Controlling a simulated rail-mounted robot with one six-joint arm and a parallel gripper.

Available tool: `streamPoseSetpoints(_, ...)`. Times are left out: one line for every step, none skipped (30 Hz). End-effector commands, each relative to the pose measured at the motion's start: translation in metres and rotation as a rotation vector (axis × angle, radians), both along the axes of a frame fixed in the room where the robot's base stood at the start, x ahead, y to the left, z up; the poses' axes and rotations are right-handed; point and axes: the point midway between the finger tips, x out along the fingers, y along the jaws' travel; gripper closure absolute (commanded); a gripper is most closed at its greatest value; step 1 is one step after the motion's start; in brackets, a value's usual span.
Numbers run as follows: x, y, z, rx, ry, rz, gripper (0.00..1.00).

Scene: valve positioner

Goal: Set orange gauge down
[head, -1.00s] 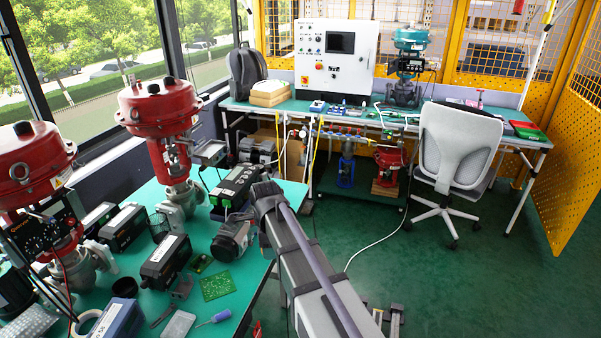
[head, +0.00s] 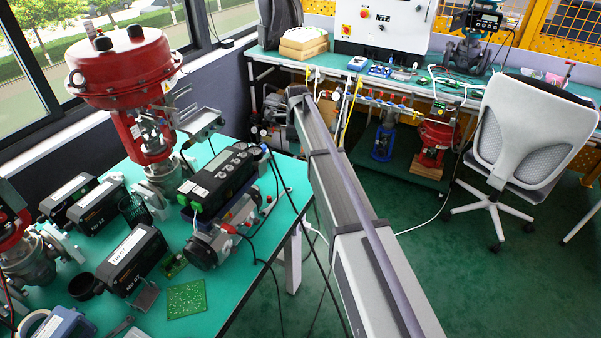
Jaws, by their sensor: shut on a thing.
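I cannot make out an orange gauge in the head view. My arm runs up from the lower right to a dark joint beside the far right corner of the near green bench (head: 252,288). The far side of that joint is hidden behind the arm, and neither my gripper nor anything in it shows.
The near bench holds a red valve actuator (head: 125,68), a black positioner with gauges (head: 222,178), several black boxes and a green circuit board (head: 186,299). A back bench (head: 268,57) carries a white control panel (head: 385,25). A grey chair (head: 530,135) stands right; green floor is open in front.

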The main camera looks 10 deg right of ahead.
Motion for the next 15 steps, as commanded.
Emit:
streamPoseSetpoints(0.011, 0.000, -0.002, 0.000, 0.000, -0.010, 0.74)
streamPoseSetpoints(0.013, 0.000, -0.002, 0.000, 0.000, -0.015, 0.74)
streamPoseSetpoints(0.015, 0.000, -0.002, 0.000, 0.000, -0.019, 0.74)
streamPoseSetpoints(0.015, 0.000, -0.002, 0.000, 0.000, -0.020, 0.74)
streamPoseSetpoints(0.015, 0.000, -0.002, 0.000, 0.000, -0.021, 0.74)
streamPoseSetpoints(0.014, 0.000, -0.004, 0.000, 0.000, -0.021, 0.74)
streamPoseSetpoints(0.014, 0.000, -0.007, 0.000, 0.000, -0.021, 0.74)
streamPoseSetpoints(0.014, 0.000, -0.012, 0.000, 0.000, -0.020, 0.74)
streamPoseSetpoints(0.014, 0.000, -0.021, 0.000, 0.000, -0.020, 0.74)
streamPoseSetpoints(0.014, 0.000, -0.029, 0.000, 0.000, -0.020, 0.74)
streamPoseSetpoints(0.014, 0.000, -0.037, 0.000, 0.000, -0.020, 0.74)
streamPoseSetpoints(0.014, 0.000, -0.049, 0.000, 0.000, -0.020, 0.74)
streamPoseSetpoints(0.014, 0.000, -0.056, 0.000, 0.000, -0.020, 0.74)
streamPoseSetpoints(0.014, 0.000, -0.063, 0.000, 0.000, -0.020, 0.74)
streamPoseSetpoints(0.013, 0.000, -0.068, 0.000, 0.000, -0.020, 0.74)
